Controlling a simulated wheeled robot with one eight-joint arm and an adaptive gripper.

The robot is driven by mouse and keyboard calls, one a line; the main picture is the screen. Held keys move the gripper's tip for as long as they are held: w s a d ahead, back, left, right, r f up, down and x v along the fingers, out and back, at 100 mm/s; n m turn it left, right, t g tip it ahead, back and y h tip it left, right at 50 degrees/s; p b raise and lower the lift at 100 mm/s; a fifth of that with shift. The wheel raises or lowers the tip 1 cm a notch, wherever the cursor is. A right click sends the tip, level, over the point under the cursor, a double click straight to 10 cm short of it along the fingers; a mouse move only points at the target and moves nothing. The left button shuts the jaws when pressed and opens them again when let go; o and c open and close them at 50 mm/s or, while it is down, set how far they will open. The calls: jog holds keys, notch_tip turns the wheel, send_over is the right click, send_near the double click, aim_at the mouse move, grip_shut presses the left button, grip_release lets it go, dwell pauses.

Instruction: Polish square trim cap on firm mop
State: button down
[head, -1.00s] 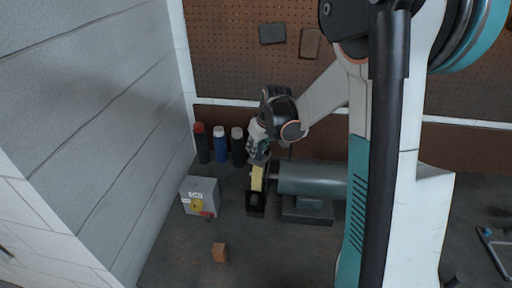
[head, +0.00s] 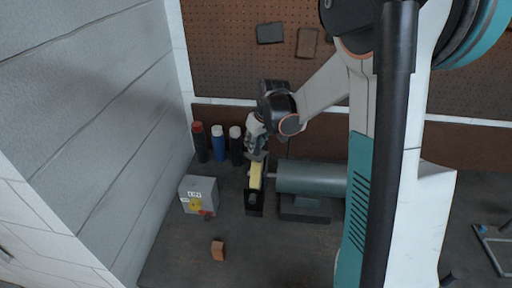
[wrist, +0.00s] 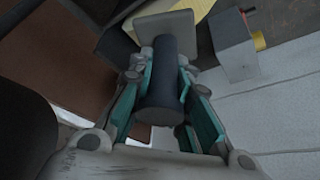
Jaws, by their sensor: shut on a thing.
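My gripper (head: 257,152) is at the left end of the bench polisher (head: 310,179), just above the pale yellow mop (head: 255,176). In the wrist view my gripper (wrist: 163,80) is shut on the dark round stem of the square trim cap (wrist: 157,27). The cap's flat pale square plate lies beyond the fingertips, close to the yellow mop (wrist: 203,10). I cannot tell whether plate and mop touch. The cap is not clearly visible in the head view. A black guard (head: 254,208) sits under the mop.
A brown block (head: 218,250) lies in front. Several bottles (head: 219,143) stand behind by the left wall (head: 80,120). The front bench surface is mostly clear.

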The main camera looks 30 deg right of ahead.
jog(key=shift+f+b, duration=0.95)
jog(key=shift+f, duration=0.1)
jog(key=shift+r, duration=0.15)
dwell(1.2)
jog(key=shift+r+p, duration=0.6)
jog(key=shift+r, duration=0.35)
jog(key=shift+f+b, duration=0.95)
jog(key=shift+f, duration=0.15)
jog(key=shift+r, duration=0.15)
dwell(1.2)
jog(key=shift+r+p, duration=0.6)
jog(key=shift+r, duration=0.35)
jog(key=shift+f+b, duration=0.95)
jog(key=shift+f, duration=0.15)
